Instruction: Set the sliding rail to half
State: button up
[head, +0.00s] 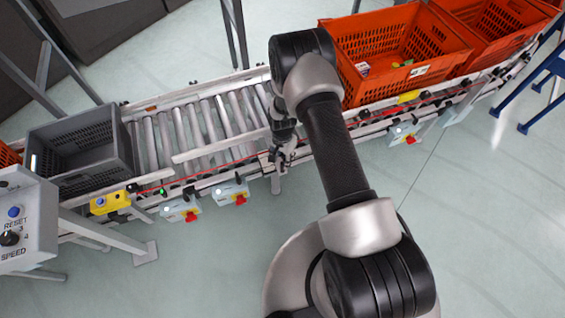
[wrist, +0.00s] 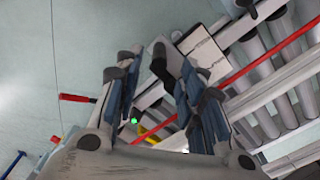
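A pale rail (head: 220,147) lies slantwise along the near side of the roller conveyor in the head view; I take it for the sliding rail, but cannot be sure. My gripper (head: 281,160) points down at the conveyor's near edge, by the rail's right end, which my arm partly hides. In the wrist view my gripper (wrist: 155,78) has its two fingers apart. A dark, rounded, handle-like piece (wrist: 163,62) shows between the fingertips. I cannot tell whether either finger touches it.
A grey crate (head: 65,165) stands on the conveyor's left part. Orange totes (head: 345,85) stand on the right part, the nearest holding small items. Grey boxes with red switches (head: 241,199) line the near edge. A control panel (head: 25,235) is at lower left. Bare rollers (head: 185,130) lie between.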

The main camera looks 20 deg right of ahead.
notch_tip(320, 180, up, 7)
jog(key=shift+f, duration=0.2)
dwell(0.5)
jog(key=s+r+n+t, duration=0.1)
jog(key=s+r+n, duration=0.1)
jog(key=r, duration=1.3)
jog(key=s+r+n+t, duration=0.1)
jog(key=s+r+n, duration=0.1)
jog(key=r, duration=1.3)
jog(key=s+r+n+t, duration=0.1)
jog(key=s+r+n, duration=0.2)
jog(key=s+r, duration=0.4)
jog(key=s+r+n+t, duration=0.1)
jog(key=s+r+n, duration=0.2)
jog(key=s+r, duration=0.4)
jog(key=s, duration=0.8)
jog(key=shift+d+t, duration=0.3)
